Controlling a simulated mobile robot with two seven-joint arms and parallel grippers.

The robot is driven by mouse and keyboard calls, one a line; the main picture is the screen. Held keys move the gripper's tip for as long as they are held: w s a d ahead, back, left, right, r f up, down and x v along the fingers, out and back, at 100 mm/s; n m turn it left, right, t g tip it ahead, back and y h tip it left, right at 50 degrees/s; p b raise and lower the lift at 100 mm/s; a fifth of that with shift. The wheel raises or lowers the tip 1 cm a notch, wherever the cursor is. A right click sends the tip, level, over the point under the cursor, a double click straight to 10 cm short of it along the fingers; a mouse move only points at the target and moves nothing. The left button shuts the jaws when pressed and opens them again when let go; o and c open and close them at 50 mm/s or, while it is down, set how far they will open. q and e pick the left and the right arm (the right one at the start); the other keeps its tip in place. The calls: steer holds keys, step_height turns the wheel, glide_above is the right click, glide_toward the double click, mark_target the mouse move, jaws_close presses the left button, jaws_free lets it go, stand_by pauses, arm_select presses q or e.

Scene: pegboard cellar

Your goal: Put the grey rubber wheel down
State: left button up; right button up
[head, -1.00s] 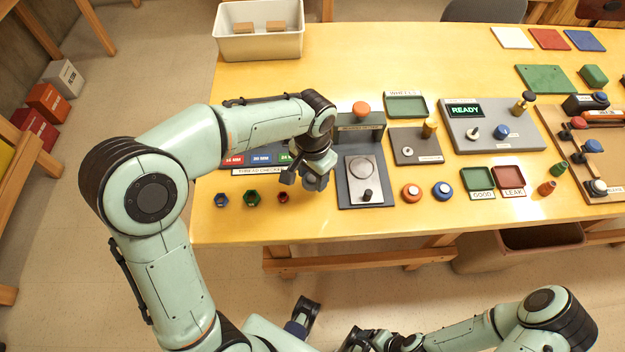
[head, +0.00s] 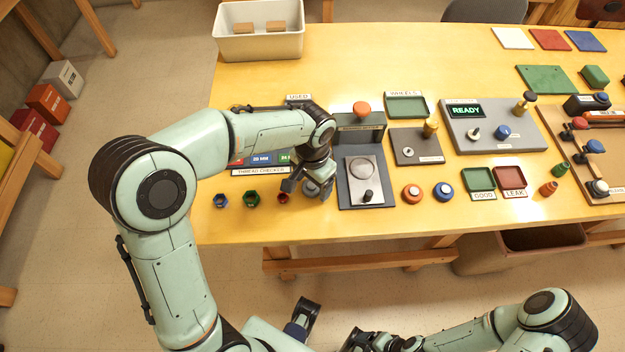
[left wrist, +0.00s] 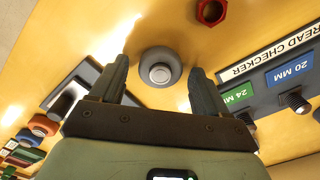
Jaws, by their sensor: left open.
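The grey rubber wheel (left wrist: 160,68) lies flat on the yellow table, its pale hub facing up in the left wrist view. In the head view the wheel (head: 311,188) is partly hidden by my left gripper (head: 309,187). My left gripper (left wrist: 160,74) is open, with one finger on each side of the wheel and visible gaps between. My right gripper (head: 368,342) is at the bottom edge of the head view, away from the table, and its jaws are unclear.
A red nut (head: 283,197) and the thread checker (head: 262,171) are left of the wheel. A dark plate with a grey disc (head: 364,167) stands close on the right. An orange wheel (head: 412,193) and a blue wheel (head: 443,192) lie farther right. The table's front edge is near.

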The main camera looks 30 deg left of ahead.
arm_select(q)
step_height(320, 180, up, 12)
steer(key=p, duration=0.2)
steer(key=shift+r, duration=0.2)
stand_by(0.5)
